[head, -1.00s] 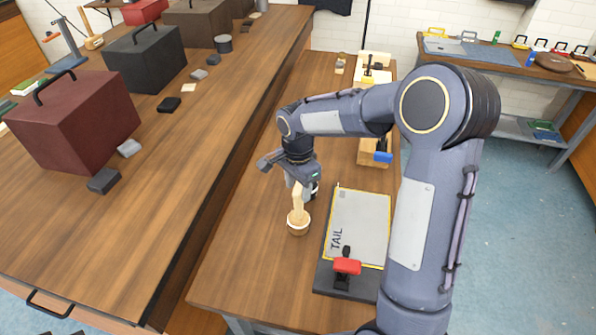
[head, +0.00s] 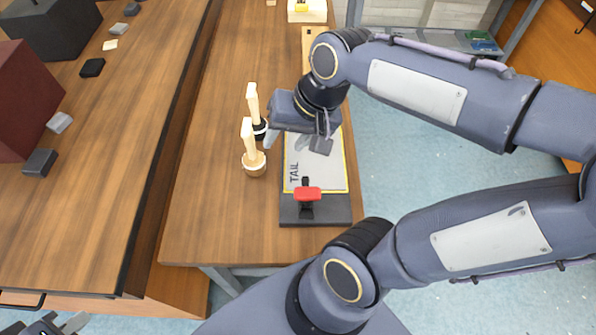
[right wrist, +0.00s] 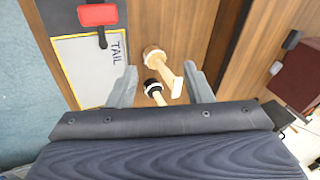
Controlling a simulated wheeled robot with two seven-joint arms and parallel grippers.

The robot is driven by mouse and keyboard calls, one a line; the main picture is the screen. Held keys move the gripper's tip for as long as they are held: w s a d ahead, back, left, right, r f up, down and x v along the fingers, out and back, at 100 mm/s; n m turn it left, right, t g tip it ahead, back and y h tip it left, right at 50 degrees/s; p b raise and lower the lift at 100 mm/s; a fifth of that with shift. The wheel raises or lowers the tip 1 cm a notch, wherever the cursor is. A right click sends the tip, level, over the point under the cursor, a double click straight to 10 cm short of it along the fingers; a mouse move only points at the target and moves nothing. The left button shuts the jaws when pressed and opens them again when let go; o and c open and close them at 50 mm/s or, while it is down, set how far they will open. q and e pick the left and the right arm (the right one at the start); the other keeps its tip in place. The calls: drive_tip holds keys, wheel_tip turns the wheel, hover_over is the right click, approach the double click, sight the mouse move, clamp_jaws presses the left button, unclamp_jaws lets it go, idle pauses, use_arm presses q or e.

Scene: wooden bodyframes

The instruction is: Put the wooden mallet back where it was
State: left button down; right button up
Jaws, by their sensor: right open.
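The wooden mallet (head: 254,162) stands head-down on the bench, its pale handle pointing up. A second mallet with a black-banded head (head: 259,129) stands just behind it, also handle up. My right gripper (head: 297,138) is open and empty, to the right of both mallets and over the TAIL plate. In the right wrist view, the wooden mallet (right wrist: 153,55) and the black-banded mallet (right wrist: 153,87) show between and beyond the spread fingers of my right gripper (right wrist: 159,82). My left gripper (head: 48,325) is partly cut off at the bottom left; its jaw state is unclear.
The TAIL plate (head: 334,178) with a red-handled clamp (head: 307,194) lies right of the mallets. A pale wooden block (head: 307,12) is at the far end. The bench is clear left of the mallets. A higher wooden counter (head: 90,190) holds dark red and black boxes.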

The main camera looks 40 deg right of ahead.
drive_tip(key=s+a+f+n+t+y, duration=0.1)
drive_tip(key=s+a+f+n+t, duration=0.1)
drive_tip(key=s+n, duration=0.2)
drive_tip(key=shift+s+a+f, duration=0.2)
drive_tip(key=shift+s, duration=1.25)
